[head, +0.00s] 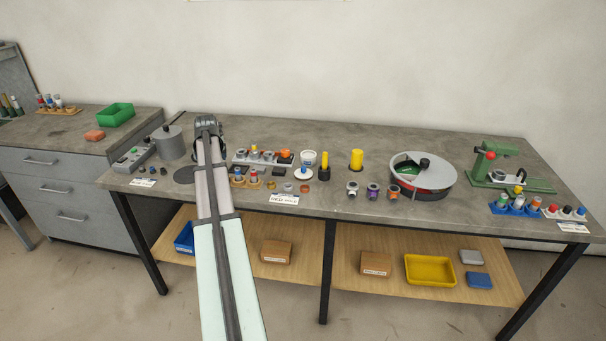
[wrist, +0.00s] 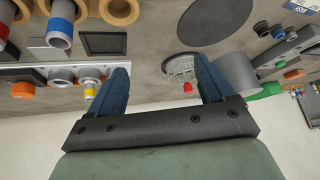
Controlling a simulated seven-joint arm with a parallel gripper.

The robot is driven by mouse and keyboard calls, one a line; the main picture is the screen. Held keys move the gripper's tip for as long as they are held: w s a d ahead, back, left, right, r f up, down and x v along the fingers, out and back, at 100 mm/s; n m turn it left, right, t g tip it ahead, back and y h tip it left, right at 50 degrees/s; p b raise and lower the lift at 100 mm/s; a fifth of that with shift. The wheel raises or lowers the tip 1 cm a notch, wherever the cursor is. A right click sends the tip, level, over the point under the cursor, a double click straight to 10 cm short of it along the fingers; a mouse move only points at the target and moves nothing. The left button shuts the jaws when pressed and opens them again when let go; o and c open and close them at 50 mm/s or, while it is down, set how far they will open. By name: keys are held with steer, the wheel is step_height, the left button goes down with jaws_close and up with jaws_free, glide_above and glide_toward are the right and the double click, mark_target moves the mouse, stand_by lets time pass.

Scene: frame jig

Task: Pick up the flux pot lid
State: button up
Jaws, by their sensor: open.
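A white disc with a blue knob (head: 303,174), which looks like the flux pot lid, lies on the workbench right of my arm in the head view. A white open-topped pot (head: 308,158) stands just behind it. I cannot read a label on either. My gripper (wrist: 160,66) is open and empty, its two blue fingers spread wide above the bench. It is well to the left of the lid in the head view, where my own arm hides the fingertips. I cannot make out the lid in the wrist view.
A grey drum (head: 168,143) and a dark disc (head: 184,175) are left of my arm. A round mesh piece (wrist: 181,68) lies beyond my fingers. Yellow cylinders (head: 357,159), a round turntable (head: 423,176) and a green press (head: 511,172) stand to the right.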

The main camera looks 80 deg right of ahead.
steer(key=s+d+r+m+g, duration=0.1)
steer(key=s+d, duration=0.1)
steer(key=s, duration=0.7)
steer(key=s+d+r+m+g, duration=0.1)
steer(key=s+d+r+m, duration=0.1)
steer(key=s, duration=0.8)
steer(key=m+g+y, duration=0.1)
glide_toward(304, 167)
steer(key=x, duration=0.5)
steer(key=shift+w+a+f, duration=0.1)
steer(key=shift+a+f, duration=0.05)
steer(key=shift+a, duration=0.1)
steer(key=x, duration=0.4)
steer(key=shift+d, duration=0.25)
steer(key=shift+d+f, duration=0.2)
steer(key=shift+f, duration=0.25)
steer(key=shift+c, duration=0.5)
steer(key=c, duration=0.6)
steer(key=shift+r, duration=0.15)
